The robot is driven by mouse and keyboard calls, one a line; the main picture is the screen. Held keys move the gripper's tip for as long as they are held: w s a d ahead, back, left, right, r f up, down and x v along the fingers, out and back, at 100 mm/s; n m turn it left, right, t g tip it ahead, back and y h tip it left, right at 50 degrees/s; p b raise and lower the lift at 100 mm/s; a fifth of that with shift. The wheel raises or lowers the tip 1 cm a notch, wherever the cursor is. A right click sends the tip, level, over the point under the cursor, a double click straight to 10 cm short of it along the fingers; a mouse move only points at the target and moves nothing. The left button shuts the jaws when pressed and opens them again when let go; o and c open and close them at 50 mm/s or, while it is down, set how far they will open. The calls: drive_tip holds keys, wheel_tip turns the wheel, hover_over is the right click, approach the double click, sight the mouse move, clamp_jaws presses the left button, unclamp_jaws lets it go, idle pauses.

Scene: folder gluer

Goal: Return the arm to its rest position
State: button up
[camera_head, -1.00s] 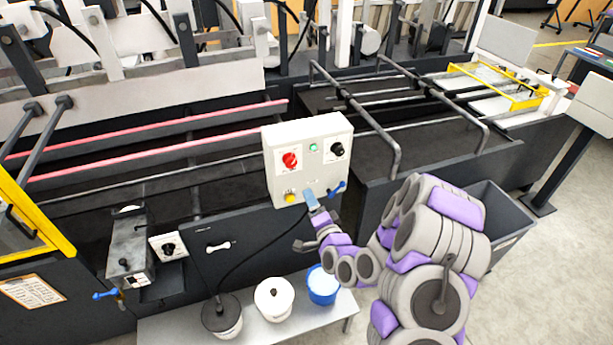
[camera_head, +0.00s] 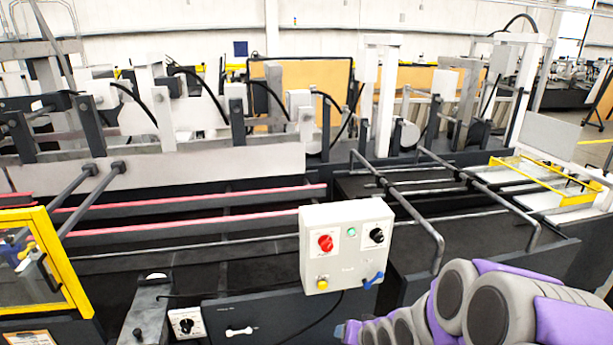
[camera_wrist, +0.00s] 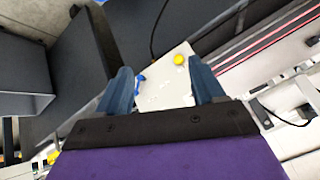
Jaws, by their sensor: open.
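My arm, grey and purple, shows at the lower right of the head view; its gripper end is cut off or hidden at the bottom edge there. In the wrist view my gripper (camera_wrist: 160,90) is open, with two blue fingers apart and nothing between them. Beyond the fingers is the white control box (camera_wrist: 165,85), apart from them as far as I can tell. In the head view the control box (camera_head: 345,245) carries a red knob (camera_head: 326,243), a green button (camera_head: 351,232), a black knob (camera_head: 377,236), a yellow button (camera_head: 323,282) and a blue lever (camera_head: 373,280).
The folder gluer with red belts (camera_head: 190,220) runs behind the box. A yellow-framed guard (camera_head: 75,275) stands at the left, and metal rails (camera_head: 425,225) lie to the right. A grey bin (camera_wrist: 25,75) shows at the left of the wrist view.

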drive_tip(key=s+d+r+n+g+h+b, duration=0.1)
drive_tip(key=s+d+r+g+h+b, duration=0.1)
drive_tip(key=s, duration=1.4)
drive_tip(key=d+r+g+b, duration=0.1)
drive_tip(key=g, duration=0.1)
drive_tip(key=shift+s+n+g, duration=0.2)
drive_tip(key=shift+n+g, duration=0.1)
drive_tip(key=shift+g, duration=0.1)
drive_tip(key=s+r+g, duration=0.1)
drive_tip(key=s, duration=0.4)
drive_tip(key=s+r+g+b, duration=0.1)
drive_tip(key=s, duration=0.5)
drive_tip(key=s+r+n+g+b, duration=0.1)
drive_tip(key=s+g, duration=0.1)
drive_tip(key=s, duration=0.3)
drive_tip(key=shift+s+a, duration=0.3)
drive_tip(key=shift+s, duration=0.1)
drive_tip(key=shift+c, duration=0.2)
